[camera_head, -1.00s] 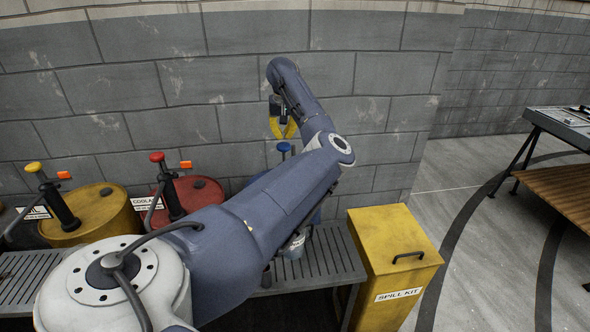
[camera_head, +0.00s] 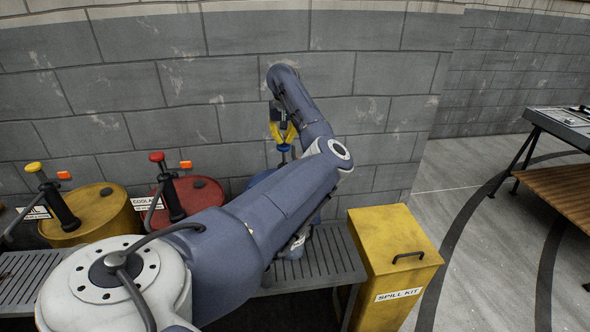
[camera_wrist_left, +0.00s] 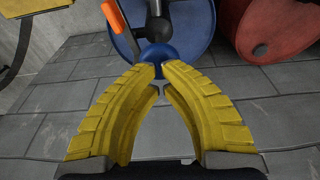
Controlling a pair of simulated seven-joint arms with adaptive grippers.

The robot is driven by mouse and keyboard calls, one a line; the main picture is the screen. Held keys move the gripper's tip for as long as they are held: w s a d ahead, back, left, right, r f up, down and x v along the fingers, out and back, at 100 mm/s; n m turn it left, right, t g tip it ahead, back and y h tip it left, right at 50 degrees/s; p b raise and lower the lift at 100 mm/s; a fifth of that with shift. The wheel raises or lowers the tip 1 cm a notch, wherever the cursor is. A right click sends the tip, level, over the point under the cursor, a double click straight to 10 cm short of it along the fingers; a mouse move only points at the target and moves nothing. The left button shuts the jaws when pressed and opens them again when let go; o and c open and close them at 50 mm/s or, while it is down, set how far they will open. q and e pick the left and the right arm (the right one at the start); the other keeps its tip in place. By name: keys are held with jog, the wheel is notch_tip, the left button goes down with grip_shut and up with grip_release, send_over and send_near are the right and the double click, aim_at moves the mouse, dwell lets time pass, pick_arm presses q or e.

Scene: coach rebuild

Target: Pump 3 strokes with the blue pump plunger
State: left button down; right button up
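The blue pump plunger's knob (camera_head: 284,148) stands upright near the wall, behind my left arm. It also shows in the wrist view (camera_wrist_left: 157,57), above a black pump body (camera_wrist_left: 157,28) on the blue drum (camera_wrist_left: 193,30). My left gripper (camera_head: 285,138) points down over the knob. In the wrist view its yellow fingers (camera_wrist_left: 162,70) curve together, tips nearly meeting with a small gap. The tips overlap the knob's near side and seem to be at its top, not gripping around it. My arm hides most of the drum. My right gripper is out of view.
A red drum (camera_head: 203,190) with a red-knobbed pump and a yellow drum (camera_head: 105,211) with a yellow-knobbed pump stand left on the slatted bench (camera_head: 335,262). A yellow spill kit box (camera_head: 392,245) stands right. An orange tag (camera_wrist_left: 118,20) sits beside the blue pump.

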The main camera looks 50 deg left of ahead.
pick_arm(q)
jog(key=shift+f, duration=2.25)
jog(key=shift+d+f, duration=0.1)
jog(key=shift+f, duration=1.35)
dwell(0.7)
jog(key=shift+r, duration=4.6)
jog(key=shift+r, duration=0.1)
notch_tip(320, 180, up, 6)
send_over(284, 155)
jog(key=shift+w, duration=0.15)
